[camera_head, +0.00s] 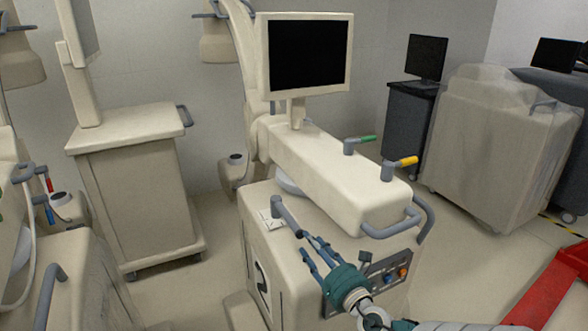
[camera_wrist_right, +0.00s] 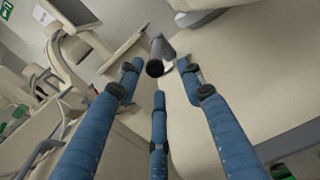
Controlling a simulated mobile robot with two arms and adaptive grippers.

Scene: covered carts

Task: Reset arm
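My right gripper (camera_head: 312,248) is in front of the beige medical machine (camera_head: 325,170), above its lower body. Its three blue fingers are spread and empty, also in the right wrist view (camera_wrist_right: 155,85). A grey lever handle (camera_head: 288,212) on the machine lies just beyond the fingertips. In the wrist view the handle's dark round end (camera_wrist_right: 155,68) shows between and past the fingertips, with no finger closed on it. I cannot tell whether any finger touches it. My left gripper is not in view.
The machine has a monitor (camera_head: 306,55), green-tipped (camera_head: 369,138) and yellow-tipped (camera_head: 406,161) levers, a grey front handle (camera_head: 391,229) and a control panel (camera_head: 389,274). A beige cart (camera_head: 140,190) stands left, a covered cart (camera_head: 500,145) right. A red frame (camera_head: 550,290) is lower right.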

